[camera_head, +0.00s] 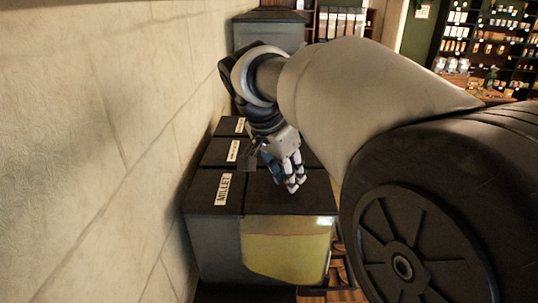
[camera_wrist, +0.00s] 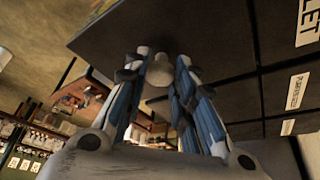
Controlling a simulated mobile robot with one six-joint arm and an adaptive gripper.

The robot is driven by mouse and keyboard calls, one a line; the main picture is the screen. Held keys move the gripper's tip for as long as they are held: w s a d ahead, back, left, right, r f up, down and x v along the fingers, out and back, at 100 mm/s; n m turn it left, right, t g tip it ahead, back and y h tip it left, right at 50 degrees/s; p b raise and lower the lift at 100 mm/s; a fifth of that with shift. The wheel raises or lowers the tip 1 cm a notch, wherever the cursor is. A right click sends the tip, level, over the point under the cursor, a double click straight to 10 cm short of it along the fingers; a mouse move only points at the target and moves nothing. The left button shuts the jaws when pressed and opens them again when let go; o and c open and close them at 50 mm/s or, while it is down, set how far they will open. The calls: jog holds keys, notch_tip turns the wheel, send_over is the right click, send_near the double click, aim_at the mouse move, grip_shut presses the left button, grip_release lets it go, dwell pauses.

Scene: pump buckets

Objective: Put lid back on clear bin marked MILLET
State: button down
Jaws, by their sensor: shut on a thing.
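The clear bin (camera_head: 286,258) marked MILLET is the nearest in a row of bins along the wall, with yellow contents showing through its front. Its black lid (camera_head: 285,202) lies over the bin's top, beside the strip with the MILLET label (camera_head: 223,189). Whether the lid is fully seated cannot be told. My gripper (camera_head: 293,186) is over the lid. In the wrist view my gripper (camera_wrist: 160,65) is shut on the lid, its fingers on both sides of a pale round knob (camera_wrist: 160,70). The dark lid surface (camera_wrist: 190,30) fills the upper part there.
More black-lidded bins (camera_head: 217,150) stand directly behind, with labels on their left strips. A stone wall (camera_head: 100,130) runs close along the left. A taller grey bin (camera_head: 270,32) stands at the back. Shelves with jars (camera_head: 485,40) are far right.

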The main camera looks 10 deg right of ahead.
jog(key=c, duration=1.3)
grip_release()
jog(key=shift+o, duration=0.3)
jog(key=o, duration=0.4)
jog(key=shift+o, duration=0.2)
jog(key=shift+r, duration=0.1)
jog(key=shift+r+p, duration=2.65)
jog(key=shift+r, duration=0.8)
jog(key=shift+c, duration=0.3)
